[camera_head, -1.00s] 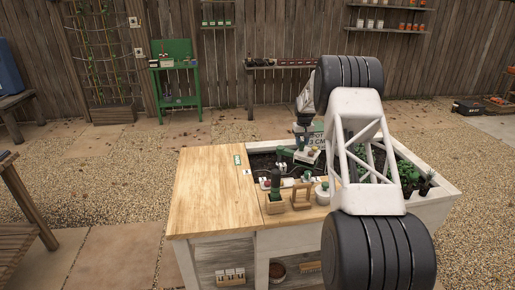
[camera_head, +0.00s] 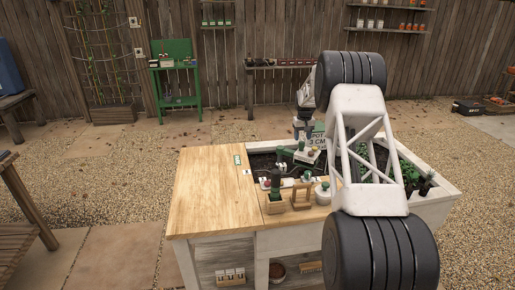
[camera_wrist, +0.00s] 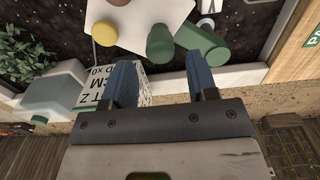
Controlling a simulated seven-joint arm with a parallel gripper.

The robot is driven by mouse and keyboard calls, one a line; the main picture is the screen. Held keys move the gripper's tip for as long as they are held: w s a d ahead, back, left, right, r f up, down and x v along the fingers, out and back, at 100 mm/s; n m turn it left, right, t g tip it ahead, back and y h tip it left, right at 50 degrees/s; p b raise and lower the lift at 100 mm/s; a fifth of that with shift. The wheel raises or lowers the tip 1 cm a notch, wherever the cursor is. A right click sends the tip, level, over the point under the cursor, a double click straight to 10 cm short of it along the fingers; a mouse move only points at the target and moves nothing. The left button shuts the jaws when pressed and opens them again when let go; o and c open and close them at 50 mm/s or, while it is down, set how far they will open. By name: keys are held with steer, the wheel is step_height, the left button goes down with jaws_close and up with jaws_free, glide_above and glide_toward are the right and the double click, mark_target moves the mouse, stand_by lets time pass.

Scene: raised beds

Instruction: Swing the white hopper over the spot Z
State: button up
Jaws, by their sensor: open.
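My gripper (camera_wrist: 163,82) is open, its two blue fingers apart with nothing held between them. In the head view it (camera_head: 302,130) hangs over the far edge of the soil bed. A white, flat-topped body with coloured knobs, which looks like the hopper (camera_head: 308,156), stands in the bed just below it. In the wrist view this white body (camera_wrist: 150,12) is beyond the fingertips, with a yellow knob and a green cylinder (camera_wrist: 160,43) on it. A sign with a Z (camera_wrist: 97,92) is partly behind the left finger. The spot itself cannot be made out.
A second green cylinder (camera_wrist: 203,42) lies close to the right finger. A grey-green container (camera_wrist: 52,97) is at the left of the wrist view. Small items stand along the near edge; the wooden worktop (camera_head: 213,190) is clear.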

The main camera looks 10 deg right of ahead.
steer(key=shift+r, duration=2)
steer(key=shift+s+a+r, duration=0.2)
steer(key=shift+s+r, duration=0.1)
steer(key=shift+r, duration=0.1)
steer(key=s+a+r, duration=0.5)
steer(key=s+r, duration=0.2)
steer(key=s, duration=0.5)
steer(key=s+a+r+t, duration=0.1)
steer(key=s+a+r, duration=0.4)
steer(key=s+r, duration=0.45)
steer(key=s+a+r, duration=0.5)
steer(key=s+r, duration=0.1)
steer(key=s, duration=0.7)
steer(key=s+a+f, duration=0.2)
steer(key=s, duration=1.1)
steer(key=s+a+f+t, duration=0.1)
steer(key=s+a+f, duration=0.1)
steer(key=s, duration=1.2)
steer(key=s+a+f, duration=0.3)
steer(key=s, duration=1.1)
steer(key=shift+t, duration=0.3)
